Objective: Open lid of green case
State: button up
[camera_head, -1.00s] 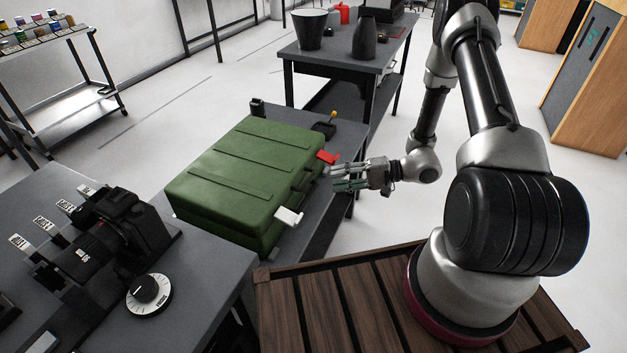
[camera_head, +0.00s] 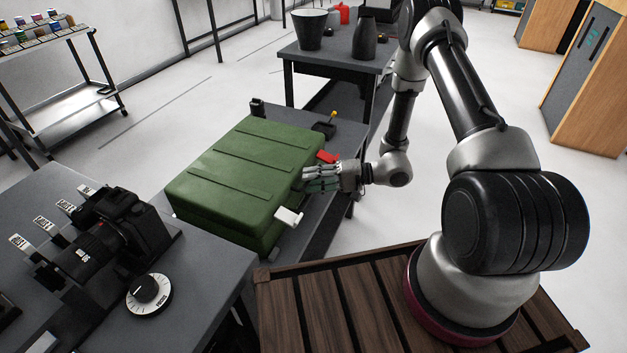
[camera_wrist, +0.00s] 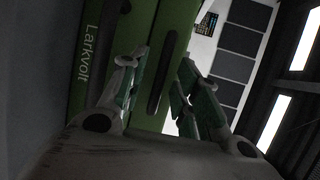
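The green case (camera_head: 243,172) lies on a grey table with its ribbed lid down. A red latch (camera_head: 327,157) and a white latch (camera_head: 289,217) stick out from its right-hand front side. My gripper (camera_head: 308,181) is at that front side, between the two latches. In the wrist view my gripper (camera_wrist: 160,90) is open, with its green-padded fingers apart on either side of a dark bar-shaped handle (camera_wrist: 161,73). The green case (camera_wrist: 172,22) fills the middle there, with "Larkvolt" lettering beside it. Whether the fingers touch the handle cannot be told.
A small joystick box (camera_head: 326,127) stands behind the case. A black camera-like device (camera_head: 113,233) and a round dial (camera_head: 149,295) are on the left table. A back table (camera_head: 345,58) holds a dark bucket and vase.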

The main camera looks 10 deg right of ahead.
grip_shut()
